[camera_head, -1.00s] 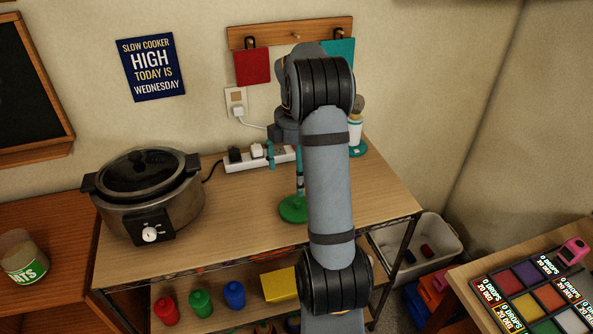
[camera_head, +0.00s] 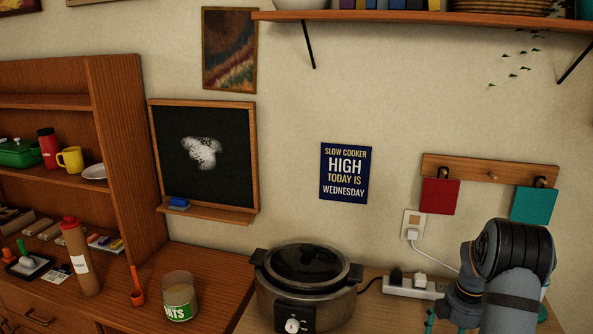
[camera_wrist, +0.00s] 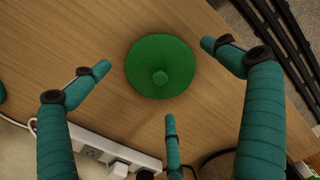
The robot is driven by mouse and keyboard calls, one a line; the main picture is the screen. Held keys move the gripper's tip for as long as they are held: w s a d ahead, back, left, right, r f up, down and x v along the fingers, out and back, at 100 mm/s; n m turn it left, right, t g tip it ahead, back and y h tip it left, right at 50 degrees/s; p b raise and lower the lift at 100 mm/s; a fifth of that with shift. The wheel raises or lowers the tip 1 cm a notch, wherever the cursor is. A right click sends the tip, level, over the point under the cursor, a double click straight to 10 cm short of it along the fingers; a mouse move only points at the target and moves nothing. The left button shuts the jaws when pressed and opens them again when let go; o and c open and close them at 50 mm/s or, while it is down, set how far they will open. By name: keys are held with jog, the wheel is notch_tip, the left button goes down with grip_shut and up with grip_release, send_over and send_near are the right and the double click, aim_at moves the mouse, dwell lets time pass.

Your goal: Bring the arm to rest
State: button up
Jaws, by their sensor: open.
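My arm (camera_head: 512,262) reaches in at the lower right of the head view, bent in front of the wall. My gripper (camera_wrist: 158,72) shows in the wrist view with its teal fingers spread wide and nothing between them. It is above the wooden tabletop (camera_wrist: 95,25), facing down. A green round disc with a small knob (camera_wrist: 150,55) lies on the tabletop below the fingers, apart from them. In the head view only a bit of teal finger shows at the bottom edge, and the disc is out of view.
A slow cooker (camera_head: 306,285) stands left of my arm. A white power strip (camera_head: 411,286) with plugs lies near the wall, and also near the fingers in the wrist view (camera_wrist: 110,152). An oats jar (camera_head: 179,294) and brown bottle (camera_head: 80,262) stand farther left. A shelf (camera_head: 430,17) hangs above.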

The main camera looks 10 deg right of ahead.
notch_tip(320, 180, down, 2)
jog(key=shift+s+f, duration=0.1)
jog(key=shift+r, duration=2.15)
